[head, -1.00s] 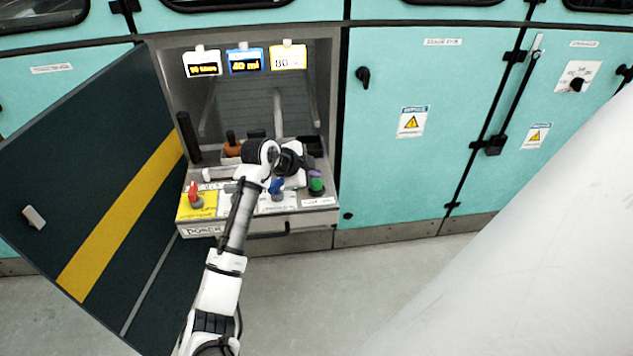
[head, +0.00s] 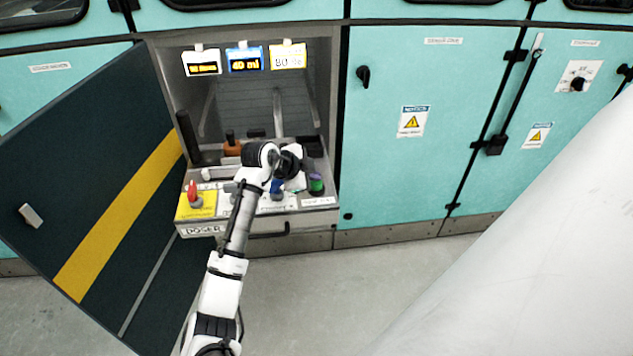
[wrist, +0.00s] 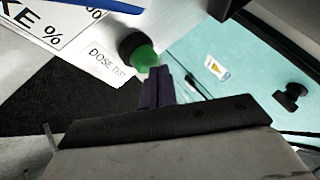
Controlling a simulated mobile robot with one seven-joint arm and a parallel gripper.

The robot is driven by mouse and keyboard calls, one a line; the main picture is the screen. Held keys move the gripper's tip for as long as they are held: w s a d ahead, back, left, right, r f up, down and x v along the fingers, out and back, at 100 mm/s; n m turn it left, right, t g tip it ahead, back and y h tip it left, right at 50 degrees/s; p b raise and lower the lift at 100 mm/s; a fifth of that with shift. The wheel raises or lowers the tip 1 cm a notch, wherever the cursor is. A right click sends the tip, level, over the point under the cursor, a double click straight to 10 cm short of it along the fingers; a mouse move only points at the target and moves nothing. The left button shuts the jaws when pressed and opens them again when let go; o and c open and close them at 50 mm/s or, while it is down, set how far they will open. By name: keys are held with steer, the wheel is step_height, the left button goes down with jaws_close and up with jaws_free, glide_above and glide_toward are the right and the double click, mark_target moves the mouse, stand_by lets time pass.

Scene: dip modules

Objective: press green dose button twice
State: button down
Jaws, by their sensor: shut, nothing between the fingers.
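The green dose button (head: 316,186) sits in a black collar at the right end of the panel's control shelf. In the wrist view the green button (wrist: 146,56) is just ahead of my fingertips, beside a white label reading "DOSE TEST" (wrist: 107,62). My gripper (wrist: 160,72) is shut and empty, its dark purple fingers together. The tips are at the green cap's edge; I cannot tell whether they touch or press it. In the head view my gripper (head: 315,177) is at the button's top, partly hidden by my wrist.
A red knob (head: 194,190) on a yellow plate and a blue knob (head: 277,187) share the shelf. Three small displays (head: 244,59) hang above. The open dark door (head: 95,170) stands left. A closed teal cabinet (head: 430,120) is at the right.

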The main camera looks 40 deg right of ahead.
mark_target(313, 183)
steer(key=shift+f+b, duration=0.3)
steer(key=shift+f, duration=0.2)
stand_by(0.6)
steer(key=shift+r+p, duration=0.65)
steer(key=shift+r, duration=0.4)
steer(key=shift+r+p, duration=1.6)
steer(key=shift+r, duration=0.95)
